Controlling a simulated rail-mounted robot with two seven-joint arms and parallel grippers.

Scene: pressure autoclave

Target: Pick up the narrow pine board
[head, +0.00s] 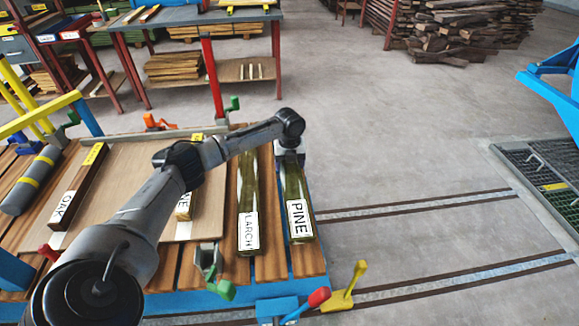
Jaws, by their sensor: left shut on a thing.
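A long, dark greenish board with a white PINE label (296,200) lies at the right edge of the slatted cart, its label at the near end. My left gripper (290,158) points down at this board's far end and is shut on it; the wrist hides the fingertips. I cannot see a gap between the board and the cart. Another board (185,205), partly hidden behind my left arm, has a label of which only "NE" shows. My right gripper is out of view.
The LARCH board (248,200) lies close beside on the left, and the OAK board (78,188) farther left. Green-tipped and red-tipped clamps (219,285) line the cart (309,262). Open floor with rails (430,205) lies to the right.

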